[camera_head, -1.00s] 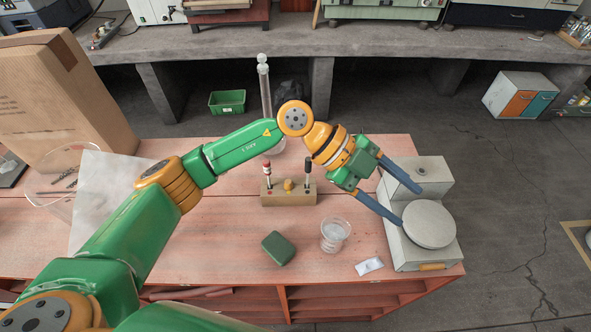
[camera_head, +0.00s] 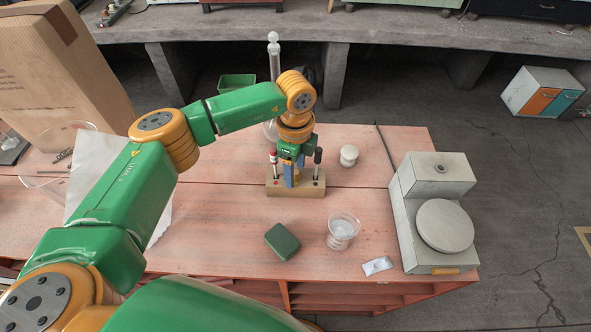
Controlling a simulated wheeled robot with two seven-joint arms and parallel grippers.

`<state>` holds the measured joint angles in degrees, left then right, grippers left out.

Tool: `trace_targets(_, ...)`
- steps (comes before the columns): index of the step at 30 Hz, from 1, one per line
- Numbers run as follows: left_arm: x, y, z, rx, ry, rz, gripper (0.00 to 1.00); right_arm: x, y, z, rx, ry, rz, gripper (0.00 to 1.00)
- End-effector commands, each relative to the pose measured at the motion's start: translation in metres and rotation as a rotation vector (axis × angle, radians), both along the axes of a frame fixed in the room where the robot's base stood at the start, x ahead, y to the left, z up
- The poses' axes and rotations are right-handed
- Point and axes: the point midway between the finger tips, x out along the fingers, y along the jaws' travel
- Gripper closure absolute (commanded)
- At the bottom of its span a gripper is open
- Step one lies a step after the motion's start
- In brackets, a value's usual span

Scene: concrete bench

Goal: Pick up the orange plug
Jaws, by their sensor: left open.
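A wooden block (camera_head: 312,190) stands on the red bench, with a red-and-white post (camera_head: 273,158) at its left and a black-topped post (camera_head: 318,158) at its right. My left gripper (camera_head: 291,180) points down over the middle of the block, between the two posts. Its blue fingers reach close to the block's top. The jaws are open, though the gap between them is hard to see from here. The orange plug at the middle of the block is mostly or wholly hidden by the fingers. My right gripper is not in view.
A white knobbed piece (camera_head: 348,156) stands right of the block. A green box (camera_head: 282,241), a clear beaker (camera_head: 343,228) and a white packet (camera_head: 377,265) lie in front. A grey scale-like device (camera_head: 445,225) is at right. A tall glass tube (camera_head: 274,60) rises behind my wrist.

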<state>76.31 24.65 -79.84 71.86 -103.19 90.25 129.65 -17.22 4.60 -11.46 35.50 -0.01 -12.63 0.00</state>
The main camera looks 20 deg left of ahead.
Motion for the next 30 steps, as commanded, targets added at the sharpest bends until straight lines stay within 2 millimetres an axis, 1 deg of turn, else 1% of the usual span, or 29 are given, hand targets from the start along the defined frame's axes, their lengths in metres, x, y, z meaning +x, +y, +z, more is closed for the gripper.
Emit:
trace_targets(3,0.0001,-0.0001,-0.0005,0.0,0.0,0.0,0.37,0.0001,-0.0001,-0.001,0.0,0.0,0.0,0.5)
trace_targets(4,0.0001,-0.0001,-0.0005,0.0,0.0,0.0,0.42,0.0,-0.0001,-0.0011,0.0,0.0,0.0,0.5)
trace_targets(5,0.0001,-0.0002,-0.0005,0.0,0.0,0.0,0.5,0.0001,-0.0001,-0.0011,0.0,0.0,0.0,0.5)
trace_targets(6,0.0001,-0.0002,-0.0005,0.0,0.0,0.0,0.61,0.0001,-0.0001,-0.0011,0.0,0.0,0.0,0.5)
trace_targets(8,0.0001,-0.0002,-0.0004,-0.001,0.0,0.0,0.77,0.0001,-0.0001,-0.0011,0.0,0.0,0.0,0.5)
trace_targets(9,0.0001,-0.0002,-0.0003,-0.001,0.0,0.0,0.88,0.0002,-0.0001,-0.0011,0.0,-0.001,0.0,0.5)
trace_targets(10,0.0001,-0.0002,-0.0003,-0.001,0.0,0.0,0.96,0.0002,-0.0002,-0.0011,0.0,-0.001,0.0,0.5)
trace_targets(11,0.0001,-0.0002,-0.0003,-0.001,0.0,0.0,1.0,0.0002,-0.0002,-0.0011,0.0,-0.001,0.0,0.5)
trace_targets(27,0.0001,-0.0002,-0.0001,-0.001,0.0,0.0,1.0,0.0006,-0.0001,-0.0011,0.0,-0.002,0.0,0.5)
trace_targets(30,0.0005,-0.0002,0.0019,-0.001,-0.001,0.0,1.0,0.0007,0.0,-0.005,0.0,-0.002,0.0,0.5)
